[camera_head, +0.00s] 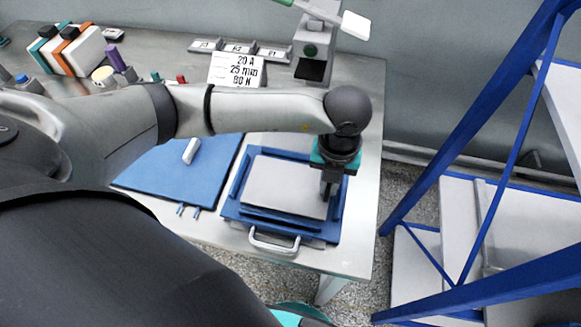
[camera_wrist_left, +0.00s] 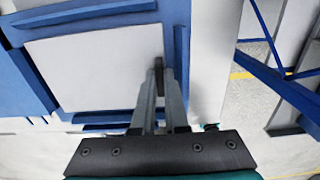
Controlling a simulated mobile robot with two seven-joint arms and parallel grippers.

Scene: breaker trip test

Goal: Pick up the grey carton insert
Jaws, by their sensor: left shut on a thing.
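The grey carton insert (camera_head: 285,186) is a flat, light grey panel lying within a blue tray-like frame (camera_head: 232,209) near the table's front right corner. My left gripper (camera_head: 328,192) reaches down from above at the insert's right edge. It is shut on that edge. In the left wrist view the insert (camera_wrist_left: 90,68) fills the upper left, and the fingertips of the left gripper (camera_wrist_left: 158,68) meet close together at its right edge. Whether the insert is lifted off the frame cannot be told. My right gripper is not in view.
A blue mat (camera_head: 165,175) with a small white piece (camera_head: 191,151) lies left of the frame. A white handle (camera_head: 274,243) sits at the frame's front. A sign (camera_head: 236,70) and a grey test stand (camera_head: 310,50) stand behind. A blue-framed rack (camera_head: 470,150) stands right.

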